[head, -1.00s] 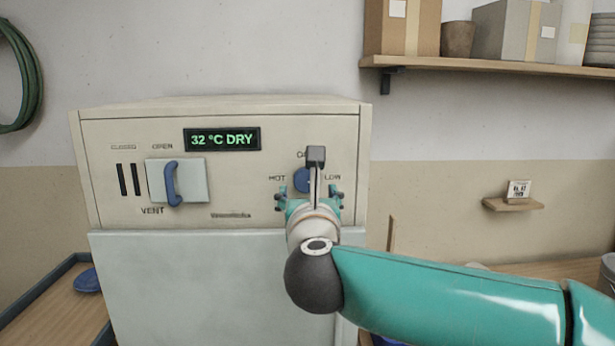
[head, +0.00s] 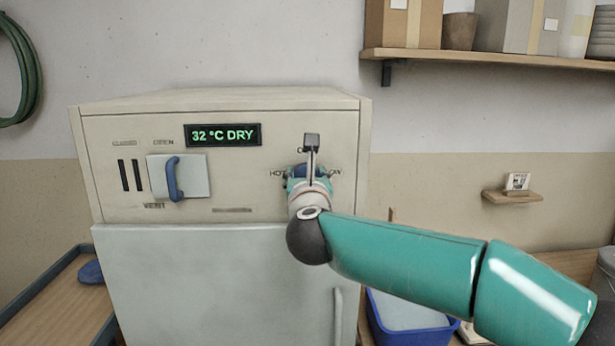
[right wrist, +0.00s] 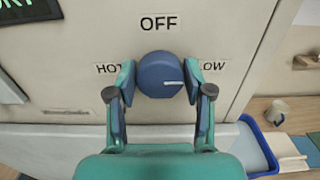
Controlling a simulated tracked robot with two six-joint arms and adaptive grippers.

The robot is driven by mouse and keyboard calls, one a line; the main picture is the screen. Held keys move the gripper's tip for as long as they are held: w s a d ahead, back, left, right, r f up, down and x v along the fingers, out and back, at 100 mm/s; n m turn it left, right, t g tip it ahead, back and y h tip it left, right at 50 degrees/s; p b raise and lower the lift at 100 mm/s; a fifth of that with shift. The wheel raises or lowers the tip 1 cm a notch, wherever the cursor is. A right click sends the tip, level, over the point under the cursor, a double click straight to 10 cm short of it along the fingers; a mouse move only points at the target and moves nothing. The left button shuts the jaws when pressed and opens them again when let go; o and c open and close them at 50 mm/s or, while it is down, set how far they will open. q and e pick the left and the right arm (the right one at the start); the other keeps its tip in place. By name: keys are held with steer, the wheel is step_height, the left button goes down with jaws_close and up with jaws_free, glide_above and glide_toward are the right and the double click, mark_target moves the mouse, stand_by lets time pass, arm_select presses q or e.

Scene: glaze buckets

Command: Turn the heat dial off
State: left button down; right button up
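The heat dial (right wrist: 158,76) is a round blue knob on the front panel of a cream kiln-like cabinet (head: 230,185). Its white mark points right, toward LOW; OFF is above it and HOT to its left. My right gripper (right wrist: 160,85) has its two fingers at the left and right sides of the dial, with no clear gap, so it looks shut on it. In the head view my right gripper (head: 310,173) and wrist hide most of the dial. The green display (head: 223,134) reads 32 °C DRY. My left gripper is not in view.
A blue vent handle (head: 174,180) sits on a pale plate left of the dial. A blue bin (head: 405,335) stands right of the cabinet. A shelf (head: 500,60) with boxes is at upper right, and a small ledge (head: 513,197) is below it.

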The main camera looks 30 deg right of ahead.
steer(key=c, duration=0.5)
steer(key=shift+c, duration=0.2)
steer(key=shift+n, duration=0.4)
steer(key=n+p, duration=0.1)
steer(key=n, duration=0.4)
steer(key=n+p, duration=0.2)
steer(key=n, duration=0.4)
steer(key=n+p, duration=0.1)
steer(key=n, duration=0.5)
steer(key=shift+w+a+f, duration=0.15)
steer(key=shift+a+f, duration=0.1)
steer(key=shift+f, duration=0.2)
